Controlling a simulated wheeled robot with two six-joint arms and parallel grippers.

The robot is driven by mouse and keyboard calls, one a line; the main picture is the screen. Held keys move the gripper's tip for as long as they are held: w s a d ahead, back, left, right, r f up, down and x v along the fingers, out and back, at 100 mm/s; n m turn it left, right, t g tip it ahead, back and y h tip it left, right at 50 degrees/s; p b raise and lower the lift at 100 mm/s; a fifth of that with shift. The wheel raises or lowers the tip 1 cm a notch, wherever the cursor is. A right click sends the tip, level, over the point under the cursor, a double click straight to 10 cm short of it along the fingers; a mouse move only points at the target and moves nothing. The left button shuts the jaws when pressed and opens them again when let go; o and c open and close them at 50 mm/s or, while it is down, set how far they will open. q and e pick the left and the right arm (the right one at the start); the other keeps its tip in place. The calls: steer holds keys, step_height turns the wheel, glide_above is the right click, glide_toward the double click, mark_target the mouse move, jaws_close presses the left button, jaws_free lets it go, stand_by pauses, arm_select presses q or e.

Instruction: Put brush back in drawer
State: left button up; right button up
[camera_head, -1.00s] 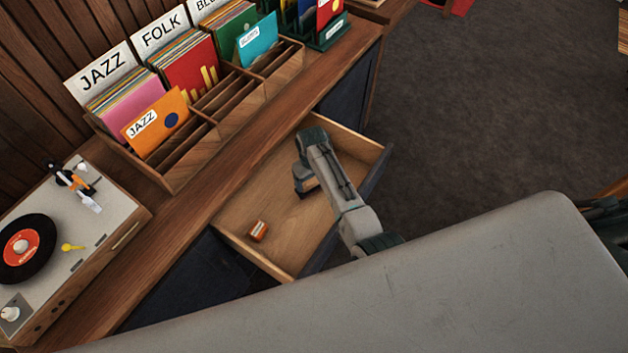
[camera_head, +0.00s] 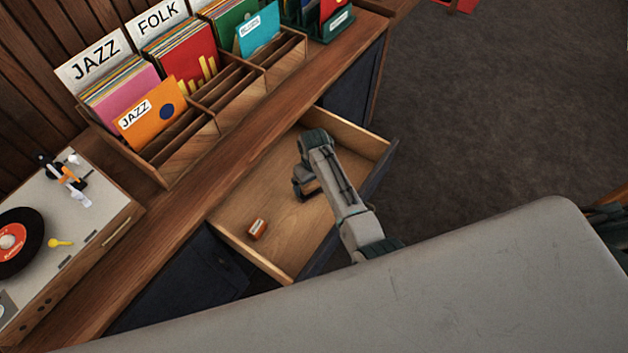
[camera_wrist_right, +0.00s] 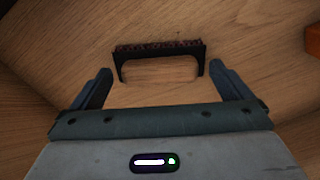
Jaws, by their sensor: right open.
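The brush (camera_wrist_right: 158,47) shows in the right wrist view as a dark, bracket-shaped piece with a speckled reddish-brown strip along its top. It is over the wooden floor of the open drawer (camera_head: 285,235), just beyond my right fingertips. My right gripper (camera_wrist_right: 160,72) is open, its two fingers apart, with no finger visibly touching the brush. In the head view my right gripper (camera_head: 304,188) reaches down inside the drawer, and my arm mostly hides the brush there. My left gripper is in neither view.
A small orange box (camera_head: 257,229) lies in the drawer's near left part; its edge shows in the wrist view (camera_wrist_right: 314,42). Drawer walls surround my gripper. On the counter above stand a record rack (camera_head: 185,140) and a turntable (camera_head: 85,225).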

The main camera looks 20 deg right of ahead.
mark_target(314, 184)
step_height(314, 184, up, 12)
steer(key=shift+b, duration=0.3)
steer(key=shift+r, duration=0.1)
stand_by(0.3)
